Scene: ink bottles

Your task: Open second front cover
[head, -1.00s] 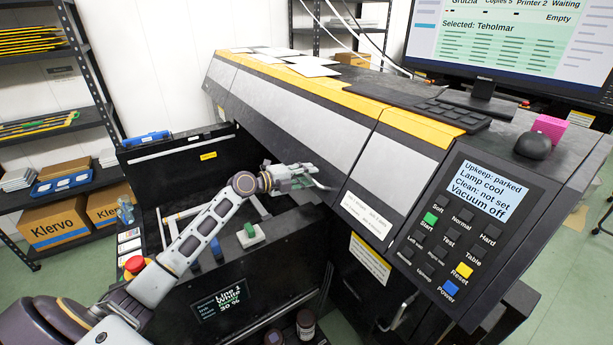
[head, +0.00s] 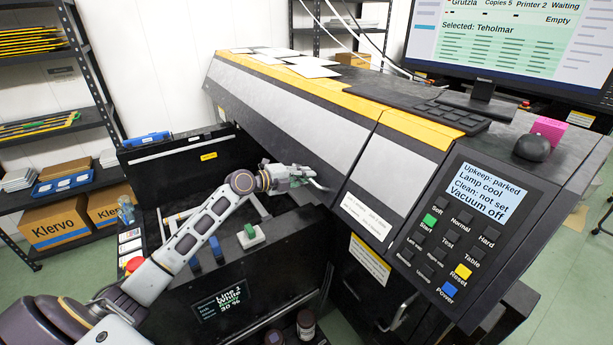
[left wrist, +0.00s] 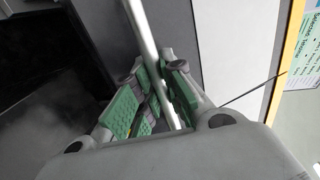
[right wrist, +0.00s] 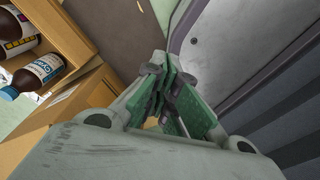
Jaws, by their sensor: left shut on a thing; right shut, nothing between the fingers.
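The printer's long grey front cover (head: 285,115) slopes across the middle of the head view. A shorter grey panel (head: 395,165) lies to its right, beyond a seam. My left gripper (head: 300,174) is at the lower edge of the long cover, near that seam. In the left wrist view, my left gripper (left wrist: 160,92) is shut on a pale handle bar (left wrist: 145,42) running between its green pads. The cover looks down. My right gripper (right wrist: 176,85) shows only in the right wrist view, shut and empty, beside a grey panel (right wrist: 225,40).
An open black ink bay (head: 265,265) with a small screen lies below my left arm. The control panel (head: 460,235) is at the right. Loose sheets (head: 312,69) lie on top. Bottles (right wrist: 38,72) stand near my right gripper at left.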

